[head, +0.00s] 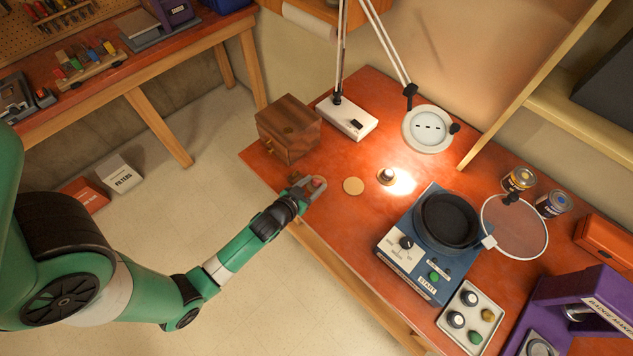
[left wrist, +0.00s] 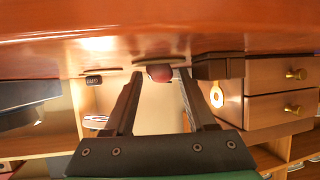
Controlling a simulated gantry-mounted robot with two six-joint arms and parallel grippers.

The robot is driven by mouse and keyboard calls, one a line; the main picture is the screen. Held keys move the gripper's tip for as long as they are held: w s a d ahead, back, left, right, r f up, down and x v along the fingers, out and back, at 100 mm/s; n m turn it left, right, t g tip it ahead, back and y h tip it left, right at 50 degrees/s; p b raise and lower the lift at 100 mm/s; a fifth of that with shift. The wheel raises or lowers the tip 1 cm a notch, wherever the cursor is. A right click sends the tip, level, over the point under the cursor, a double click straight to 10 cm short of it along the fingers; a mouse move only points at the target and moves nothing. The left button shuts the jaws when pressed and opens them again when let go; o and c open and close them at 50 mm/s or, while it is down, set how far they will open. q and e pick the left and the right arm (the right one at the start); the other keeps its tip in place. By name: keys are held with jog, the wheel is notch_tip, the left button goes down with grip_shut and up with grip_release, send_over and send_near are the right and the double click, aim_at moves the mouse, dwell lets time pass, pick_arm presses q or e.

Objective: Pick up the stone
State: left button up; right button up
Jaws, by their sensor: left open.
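A small reddish-pink stone (head: 318,183) lies on the orange-red table near its left edge. In the left wrist view, which looks upside down, the dark red stone (left wrist: 160,73) shows between the two finger ends. My left gripper (head: 305,190) reaches in from the left, low over the table edge, with its tips at the stone. The fingers (left wrist: 160,82) are apart, one on each side of the stone. I cannot tell whether either finger touches it. My right gripper is not in view.
A wooden drawer box (head: 289,128) stands just behind the gripper. A tan disc (head: 353,186) and a small knob-like piece (head: 386,176) lie to the right. A blue machine (head: 428,250) and a lamp base (head: 347,118) stand farther off. Bare table lies between them.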

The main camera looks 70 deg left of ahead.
pick_arm(q)
grip_shut()
jog(key=r, duration=0.1)
jog(key=r+p, duration=0.1)
jog(key=r, duration=0.1)
jog(key=r+p, duration=0.1)
jog(key=shift+s+d+r, duration=0.25)
jog(key=shift+s+d, duration=0.05)
jog(key=shift+s, duration=0.05)
jog(key=w+r+v, duration=0.1)
jog(key=v, duration=1.4)
jog(key=shift+d+r, duration=0.45)
jog(key=shift+r, duration=0.05)
